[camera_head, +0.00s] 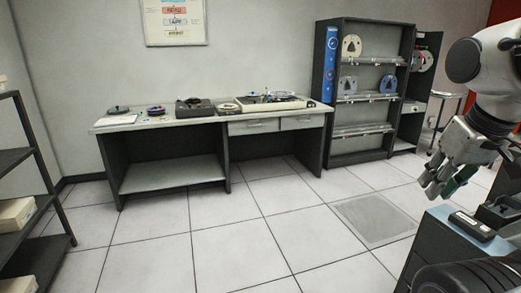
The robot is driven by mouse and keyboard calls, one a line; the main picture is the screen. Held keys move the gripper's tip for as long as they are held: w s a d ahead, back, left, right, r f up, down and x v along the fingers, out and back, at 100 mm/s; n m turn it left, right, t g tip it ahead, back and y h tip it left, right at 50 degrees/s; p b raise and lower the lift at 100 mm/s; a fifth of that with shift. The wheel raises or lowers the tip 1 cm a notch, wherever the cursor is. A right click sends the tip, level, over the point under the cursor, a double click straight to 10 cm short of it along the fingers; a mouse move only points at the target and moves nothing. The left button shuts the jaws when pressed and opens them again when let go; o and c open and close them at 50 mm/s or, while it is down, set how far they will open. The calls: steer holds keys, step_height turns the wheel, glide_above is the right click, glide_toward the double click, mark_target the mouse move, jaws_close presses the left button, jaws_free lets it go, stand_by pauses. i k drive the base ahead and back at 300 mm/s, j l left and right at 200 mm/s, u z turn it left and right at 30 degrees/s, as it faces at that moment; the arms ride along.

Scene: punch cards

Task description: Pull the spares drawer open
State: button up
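A long bench (133,124) stands against the back wall with two closed drawers under its right half. The left drawer (253,127) and the right drawer (302,122) have pale fronts with handles. No readable label shows which one is the spares drawer. My gripper (441,186) is at the right of the view, in the near foreground, pointing down and left. It is far from both drawers and touches neither. Its fingers overlap in this view, so I cannot tell how far apart they are, and nothing held is clearly visible.
Equipment including a flat machine (268,101) stands on the bench top. A dark rack (322,91) with reels stands right of the bench. Dark shelving (20,158) with boxes is at the left edge. The tiled floor (225,237) before the bench is clear, with a grey floor panel (374,219).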

mark_target(290, 122)
steer(key=i, duration=1.85)
steer(key=i+j+z, duration=0.1)
steer(key=i, duration=1.8)
steer(key=i+j+z, duration=0.1)
steer(key=i, duration=0.85)
steer(key=j, duration=0.1)
